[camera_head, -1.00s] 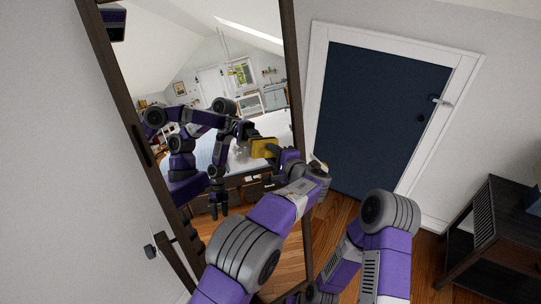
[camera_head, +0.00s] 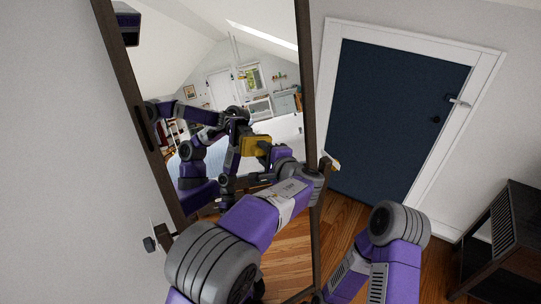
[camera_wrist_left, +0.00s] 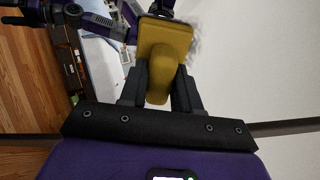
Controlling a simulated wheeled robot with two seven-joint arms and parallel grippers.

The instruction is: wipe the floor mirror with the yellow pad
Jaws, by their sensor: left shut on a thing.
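The floor mirror (camera_head: 215,60) has a dark wooden frame and leans tilted at the centre-left of the head view. My left gripper (camera_wrist_left: 160,85) is shut on the handle of the yellow pad (camera_wrist_left: 165,40). The pad shows there mainly as a reflection. A faint whitish smudge (camera_wrist_left: 194,42) lies beside the pad in the wrist view. I cannot tell whether the pad touches the glass. My right gripper is not directly in view; its arm is at lower right.
A dark blue door (camera_head: 395,120) in a white frame stands right of the mirror. A black shelf unit (camera_head: 505,245) is at the right edge. Wooden floor (camera_head: 345,215) lies between them. A pale wall (camera_head: 50,130) is on the left.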

